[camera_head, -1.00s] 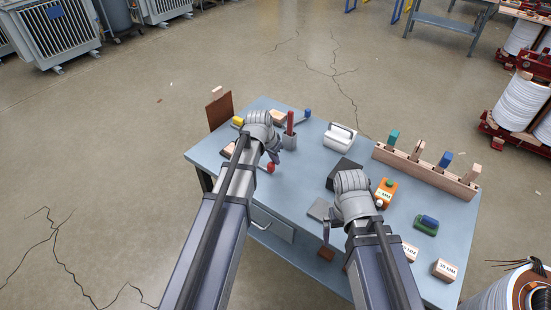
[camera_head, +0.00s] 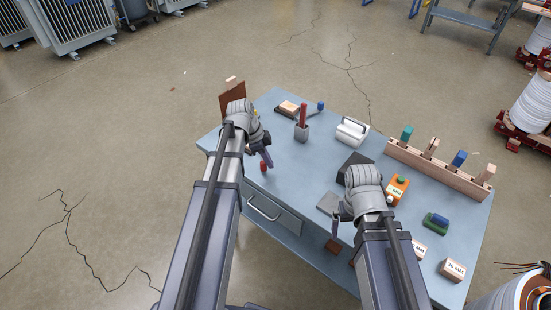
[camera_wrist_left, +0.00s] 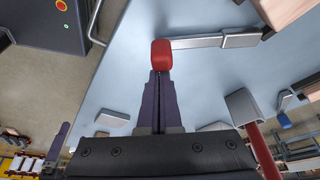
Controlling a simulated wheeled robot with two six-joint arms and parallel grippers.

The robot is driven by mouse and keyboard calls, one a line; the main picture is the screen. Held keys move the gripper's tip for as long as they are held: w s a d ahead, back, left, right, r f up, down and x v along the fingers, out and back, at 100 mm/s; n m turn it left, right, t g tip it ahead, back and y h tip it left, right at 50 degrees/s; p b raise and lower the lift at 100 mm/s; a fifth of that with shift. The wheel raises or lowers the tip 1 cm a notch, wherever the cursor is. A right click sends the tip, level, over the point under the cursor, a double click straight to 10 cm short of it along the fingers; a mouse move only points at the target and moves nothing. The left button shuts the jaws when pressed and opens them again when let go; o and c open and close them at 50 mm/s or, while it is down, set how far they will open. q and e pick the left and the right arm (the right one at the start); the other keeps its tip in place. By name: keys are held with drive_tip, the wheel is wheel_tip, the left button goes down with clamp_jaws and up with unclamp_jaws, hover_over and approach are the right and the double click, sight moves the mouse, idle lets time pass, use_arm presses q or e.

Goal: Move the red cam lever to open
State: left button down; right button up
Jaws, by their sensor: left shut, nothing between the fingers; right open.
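The red cam lever's knob (camera_head: 263,167) is near the front left edge of the blue table. In the left wrist view the red knob (camera_wrist_left: 161,54) ends a flat silver bar (camera_wrist_left: 200,42) running right to a grey block. My left gripper (camera_head: 270,164) is shut and empty, its tips right at the knob; whether they touch it I cannot tell. In the head view my left gripper and arm hide most of the bar. My right gripper (camera_head: 336,224) is open, near the table's front edge, away from the lever.
A grey holder with a red rod (camera_head: 303,117) stands behind the lever. A white-handled block (camera_head: 352,132), a wooden rack with colored pegs (camera_head: 440,168), an orange box (camera_head: 397,188) and a green-blue block (camera_head: 436,223) are farther right. A drawer handle (camera_head: 263,207) is on the table's front.

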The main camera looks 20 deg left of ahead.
sight(258, 173)
use_arm(q)
drive_tip(key=shift+s+a, duration=0.25)
drive_tip(key=shift+a, duration=0.2)
drive_tip(key=shift+s+a, duration=0.2)
drive_tip(key=shift+a, duration=0.25)
drive_tip(key=shift+s+a, duration=0.2)
drive_tip(key=shift+a, duration=0.7)
drive_tip(key=shift+d, duration=0.15)
drive_tip(key=shift+s+d, duration=0.1)
drive_tip(key=shift+d, duration=0.45)
drive_tip(key=d, duration=0.2)
drive_tip(key=shift+d, duration=0.4)
use_arm(e)
drive_tip(key=shift+s, duration=0.1)
use_arm(q)
drive_tip(key=w+p+v, duration=0.1)
drive_tip(key=p+v, duration=0.8)
drive_tip(key=v, duration=0.1)
drive_tip(key=shift+w, duration=0.2)
use_arm(e)
wheel_tip(258, 173, up, 10)
drive_tip(key=shift+f, duration=0.25)
